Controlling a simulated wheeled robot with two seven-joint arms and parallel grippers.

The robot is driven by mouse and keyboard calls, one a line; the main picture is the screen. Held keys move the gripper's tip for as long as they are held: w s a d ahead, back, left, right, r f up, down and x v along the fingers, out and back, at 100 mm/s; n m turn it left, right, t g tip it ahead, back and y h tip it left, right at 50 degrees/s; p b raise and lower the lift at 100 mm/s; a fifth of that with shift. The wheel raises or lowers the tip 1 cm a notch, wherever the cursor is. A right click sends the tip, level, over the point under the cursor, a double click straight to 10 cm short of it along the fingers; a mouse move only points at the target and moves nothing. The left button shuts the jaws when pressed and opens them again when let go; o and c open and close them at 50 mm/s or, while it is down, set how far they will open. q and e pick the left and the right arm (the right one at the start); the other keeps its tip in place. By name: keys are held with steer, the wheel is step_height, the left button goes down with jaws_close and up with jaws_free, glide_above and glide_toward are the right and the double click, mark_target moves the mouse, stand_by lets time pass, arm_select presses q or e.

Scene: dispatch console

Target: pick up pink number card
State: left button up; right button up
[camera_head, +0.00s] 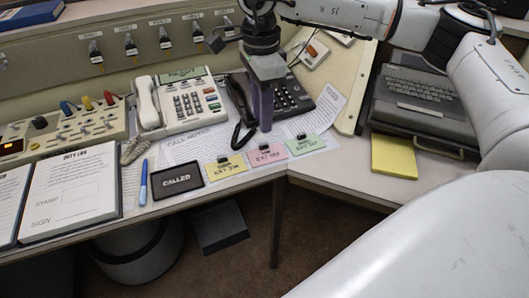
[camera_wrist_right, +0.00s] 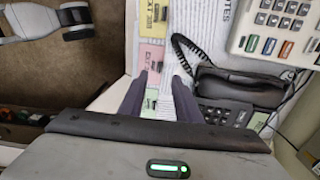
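The pink number card (camera_head: 267,156) lies on the desk's front edge with a black clip on its upper edge. It sits between a yellow card (camera_head: 226,167) and a green card (camera_head: 306,145). My right gripper (camera_head: 262,125) points down above the desk, just behind the pink card and in front of the black phone. In the right wrist view the gripper's two fingers (camera_wrist_right: 160,78) are apart with nothing held between them. The pink card (camera_wrist_right: 153,60) shows beyond the fingertips, and the green card (camera_wrist_right: 151,101) shows between the fingers. My left gripper is not seen.
A black phone (camera_head: 293,92) with its handset and cord stands beside my right gripper. A white phone (camera_head: 190,105) is to its left. A black "CALLED" tray (camera_head: 177,182) and a blue pen (camera_head: 143,183) lie left of the cards. A yellow pad (camera_head: 394,155) lies right.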

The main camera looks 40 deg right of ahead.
mark_target(264, 143)
steer(key=f, duration=0.7)
steer(key=shift+d+f, duration=0.2)
steer(key=shift+f, duration=0.1)
steer(key=shift+c, duration=0.3)
jaws_close()
